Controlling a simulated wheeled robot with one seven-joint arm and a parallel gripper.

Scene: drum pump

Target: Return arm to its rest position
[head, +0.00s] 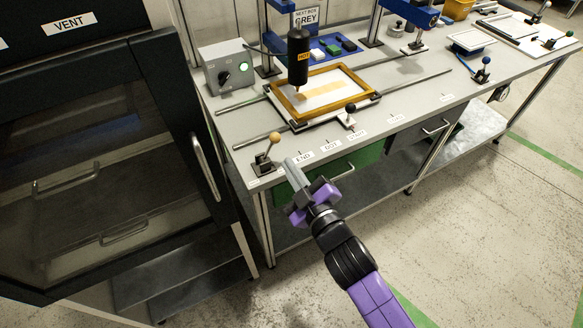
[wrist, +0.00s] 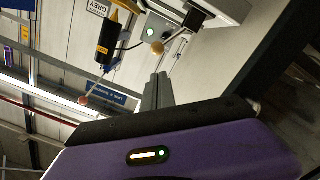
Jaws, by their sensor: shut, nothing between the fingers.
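My arm is purple and black and reaches up from the lower right in the head view. My gripper (head: 291,163) is in front of the workbench's near-left edge, close to a lever with a tan ball knob (head: 273,137). The fingers are grey, pressed together and empty. The wrist view shows the shut fingers (wrist: 158,90) pointing up, with the tan knob (wrist: 157,47) just beyond their tips. I see a small gap between fingers and knob there. I cannot tell the exact distance.
The workbench (head: 225,122) holds a wooden frame (head: 276,96) on rails under a black cylinder marked HOT (head: 299,60), and a grey control box (head: 226,68). A dark vented cabinet (head: 100,170) stands left. Floor at right (head: 480,240) is clear.

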